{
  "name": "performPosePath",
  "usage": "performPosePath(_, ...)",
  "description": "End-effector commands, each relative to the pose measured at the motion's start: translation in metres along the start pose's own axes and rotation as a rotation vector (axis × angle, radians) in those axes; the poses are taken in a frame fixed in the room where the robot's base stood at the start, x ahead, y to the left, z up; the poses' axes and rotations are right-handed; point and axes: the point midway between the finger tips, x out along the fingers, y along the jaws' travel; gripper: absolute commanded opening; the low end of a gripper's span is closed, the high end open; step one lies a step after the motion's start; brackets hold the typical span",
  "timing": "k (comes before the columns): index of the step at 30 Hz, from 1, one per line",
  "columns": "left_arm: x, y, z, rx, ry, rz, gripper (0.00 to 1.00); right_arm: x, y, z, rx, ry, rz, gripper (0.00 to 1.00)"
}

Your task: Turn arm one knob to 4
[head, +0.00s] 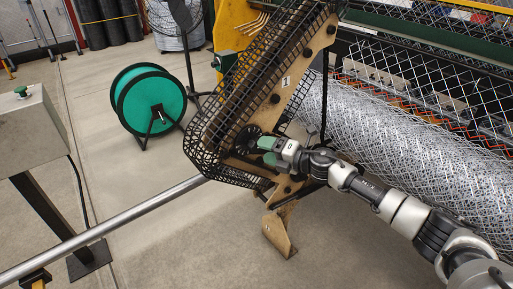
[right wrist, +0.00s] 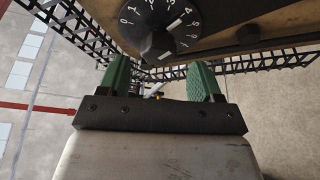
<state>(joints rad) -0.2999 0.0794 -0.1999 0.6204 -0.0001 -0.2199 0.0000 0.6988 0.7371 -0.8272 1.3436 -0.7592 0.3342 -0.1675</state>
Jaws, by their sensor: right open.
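The arm one knob (right wrist: 157,46) is black and faceted, on a black dial (right wrist: 135,28) with white numbers, at the top of the right wrist view. A white pointer mark on it slants up and right, toward about the 4; the exact reading is hard to tell. The dial shows as a dark disc in the head view (head: 247,138), on the tan arm plate (head: 291,75). My right gripper (right wrist: 160,82) is open, its green fingers apart and empty, below the knob and not touching it. It also shows in the head view (head: 268,150). My left gripper is not in view.
A black mesh guard (head: 212,150) runs along the arm plate beside the dial. A large roll of chain-link mesh (head: 400,130) lies at right. A green spool (head: 148,100) stands at the back left, and a grey box on a post (head: 30,130) at left. Open floor lies between.

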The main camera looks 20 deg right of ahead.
Motion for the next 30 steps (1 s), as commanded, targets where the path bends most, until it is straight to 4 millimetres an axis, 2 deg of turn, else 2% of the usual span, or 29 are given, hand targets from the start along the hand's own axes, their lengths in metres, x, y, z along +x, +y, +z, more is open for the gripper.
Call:
performPosePath(3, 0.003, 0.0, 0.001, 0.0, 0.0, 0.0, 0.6, -0.026, -0.002, -0.001, 0.0, 0.001, -0.003, 0.65)
performPosePath(10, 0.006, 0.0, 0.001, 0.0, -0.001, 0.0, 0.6, -0.055, -0.001, -0.001, 0.001, 0.001, -0.001, 0.65)
performPosePath(27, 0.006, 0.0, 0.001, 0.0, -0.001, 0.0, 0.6, -0.059, 0.0, 0.0, 0.002, 0.0, 0.0, 0.65)
performPosePath(30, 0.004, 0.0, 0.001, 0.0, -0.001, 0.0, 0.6, -0.058, -0.013, -0.001, 0.054, -0.023, -0.008, 0.65)
